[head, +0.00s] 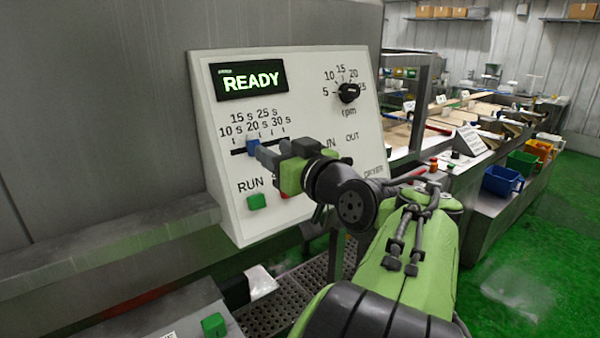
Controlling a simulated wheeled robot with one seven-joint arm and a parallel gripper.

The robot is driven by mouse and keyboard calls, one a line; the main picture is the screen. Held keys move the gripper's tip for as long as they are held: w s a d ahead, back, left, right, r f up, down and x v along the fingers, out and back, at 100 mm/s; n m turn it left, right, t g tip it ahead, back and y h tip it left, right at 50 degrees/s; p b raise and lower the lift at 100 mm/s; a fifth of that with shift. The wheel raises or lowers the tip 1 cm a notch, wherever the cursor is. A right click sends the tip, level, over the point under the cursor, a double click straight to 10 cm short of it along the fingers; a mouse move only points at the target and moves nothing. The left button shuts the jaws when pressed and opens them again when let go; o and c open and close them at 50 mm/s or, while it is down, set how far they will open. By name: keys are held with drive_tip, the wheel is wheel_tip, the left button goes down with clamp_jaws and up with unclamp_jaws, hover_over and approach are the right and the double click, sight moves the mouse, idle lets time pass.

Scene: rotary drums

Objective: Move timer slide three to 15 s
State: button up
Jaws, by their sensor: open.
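The control panel (215,175) is a pale sloped box. Its timer slide has a blue knob (253,146) in a dark horizontal slot, under marks from 10 s to 30 s. The knob sits left of the slot's middle, around the 15 s to 20 s marks; the exact mark is hard to tell. My gripper (263,153) is open, with its fingertips at the knob from the right. Whether they touch it or stand around it is unclear. My gripper hides the slot's right part. No number three shows on the slide.
A lit display (249,79) reads READY. A black rpm dial (348,93) sits at the panel's upper right. A green RUN button (257,202) is below the slide, with a red button (284,195) partly hidden by my gripper. Benches with coloured bins (502,181) stand at right.

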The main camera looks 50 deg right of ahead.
drive_tip(key=b+v, duration=0.1)
drive_tip(key=v, duration=0.8)
